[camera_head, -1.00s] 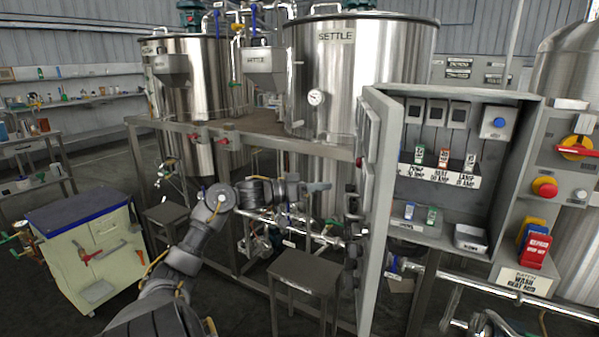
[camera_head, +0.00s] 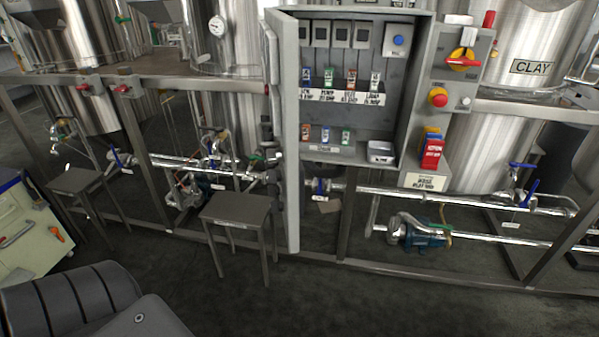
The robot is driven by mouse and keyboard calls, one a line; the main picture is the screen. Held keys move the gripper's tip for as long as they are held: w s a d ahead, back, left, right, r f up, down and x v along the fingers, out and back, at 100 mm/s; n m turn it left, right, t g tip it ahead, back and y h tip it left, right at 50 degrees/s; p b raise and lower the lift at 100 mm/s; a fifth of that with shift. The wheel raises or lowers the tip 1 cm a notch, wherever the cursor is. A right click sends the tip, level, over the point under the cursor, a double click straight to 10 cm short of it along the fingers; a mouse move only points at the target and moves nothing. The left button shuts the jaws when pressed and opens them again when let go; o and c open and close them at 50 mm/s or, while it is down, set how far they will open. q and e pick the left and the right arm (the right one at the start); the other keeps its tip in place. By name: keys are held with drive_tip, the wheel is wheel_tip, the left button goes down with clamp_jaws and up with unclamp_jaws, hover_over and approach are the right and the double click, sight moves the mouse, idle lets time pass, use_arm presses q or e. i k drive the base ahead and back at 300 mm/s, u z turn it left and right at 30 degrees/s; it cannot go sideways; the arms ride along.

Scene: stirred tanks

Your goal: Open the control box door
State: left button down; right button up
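The grey control box (camera_head: 423,75) stands in the upper middle of the head view. Its door (camera_head: 291,130) is swung wide open on the left side, seen nearly edge-on. Inside the box are switches, a blue button (camera_head: 398,40), a row of labelled coloured fuses (camera_head: 328,77) and a small white tray (camera_head: 381,152). Neither of my grippers is in view; only a dark part of my own body shows at the bottom left.
A small dark stool (camera_head: 237,208) stands in front of the door's left side, another (camera_head: 78,180) further left. A cabinet (camera_head: 28,235) is at the left edge. Pipes and a blue pump (camera_head: 422,235) run low on the right. The floor in front is clear.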

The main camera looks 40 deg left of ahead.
sight(279, 31)
drive_tip(key=z, duration=2.15)
drive_tip(key=i, duration=1.1)
drive_tip(key=u, duration=3.75)
